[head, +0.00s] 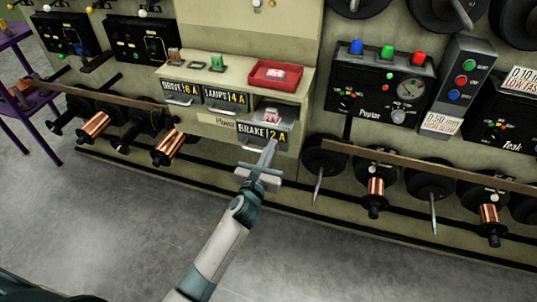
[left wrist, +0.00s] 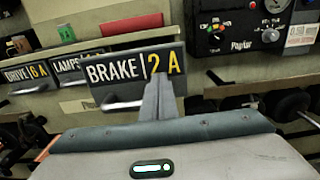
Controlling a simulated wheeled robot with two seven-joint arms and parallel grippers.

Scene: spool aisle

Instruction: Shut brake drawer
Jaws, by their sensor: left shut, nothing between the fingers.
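The brake drawer (head: 252,131) has a dark front labelled "BRAKE 2 A" and a pale handle under it. It stands out from the cabinet, and a small pink-and-white item (head: 271,116) shows inside. In the left wrist view the drawer front (left wrist: 113,72) fills the upper middle. My left gripper (head: 270,147) is shut and empty, its fingertips at the right part of the drawer front, over or close to the label. The fingers also show in the left wrist view (left wrist: 159,98). I cannot tell whether they touch the front. My right gripper is not in view.
The drive drawer (head: 180,91) and lamps drawer (head: 225,98) sit left of it, looking shut. A red tray (head: 275,75) lies on the cabinet top. Control panels and copper spools (head: 376,190) line both sides. A purple stand (head: 14,100) is at far left. The grey floor is clear.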

